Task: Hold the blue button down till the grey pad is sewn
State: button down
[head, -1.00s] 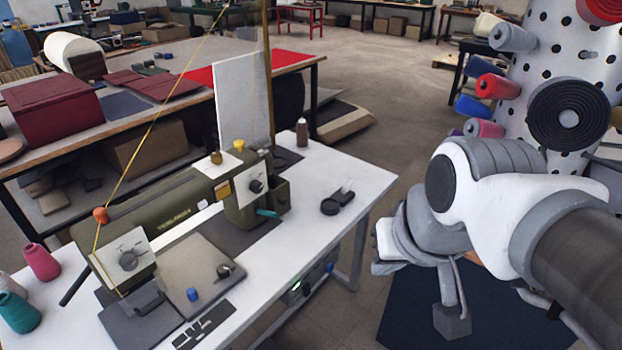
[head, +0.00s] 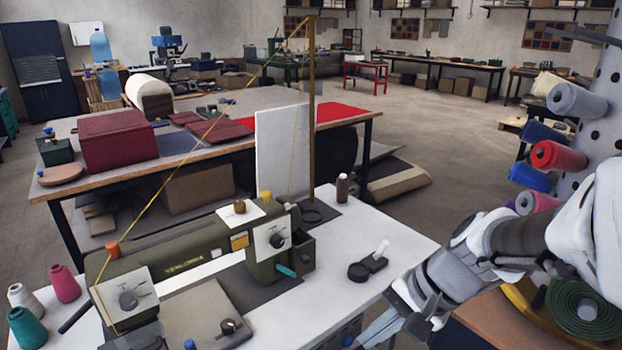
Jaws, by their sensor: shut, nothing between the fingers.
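The olive sewing machine (head: 190,243) stands on the white table, yellow thread running to its needle end. A blue button (head: 189,345) shows at the bottom edge, partly cut off, by a flat grey slab (head: 190,318) with a dark knob (head: 229,327). The slab may be the grey pad; I cannot tell. Darker grey material (head: 135,341) lies under the needle end, mostly cut off. A second small blue spot (head: 348,341) shows at the table's front edge. My gripper (head: 372,336) is shut and empty, pointing down-left near that edge, right of and apart from the blue button.
Thread cones (head: 64,284) stand at the left. A small black item (head: 368,266) and a brown bottle (head: 342,188) are on the table's right part. A white board (head: 283,150) and post rise behind the machine. A spool column (head: 600,100) stands at the right.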

aim_at(350, 343)
jog(key=w+d+f+m+t+y+b, duration=0.1)
jog(key=w+d+f+m+t+b, duration=0.2)
jog(key=f, duration=0.9)
jog(key=w+d+f+m+t+y+b, duration=0.2)
jog(key=d+f+m+t+b, duration=0.3)
jog(key=f+m, duration=0.5)
jog(key=w+d+f+m+t+y+b, duration=0.2)
jog(key=w+d+f+m+t+b, duration=0.2)
jog(key=f, duration=1.1)
jog(key=shift+w+d+f+m+t, duration=0.15)
jog(key=shift+w+f+m+t, duration=0.3)
jog(key=shift+m, duration=1.25)
jog(key=shift+w+r, duration=0.15)
jog(key=b+x, duration=0.2)
jog(key=x, duration=1.1)
jog(key=shift+b, duration=0.4)
jog(key=shift+w+a, duration=0.35)
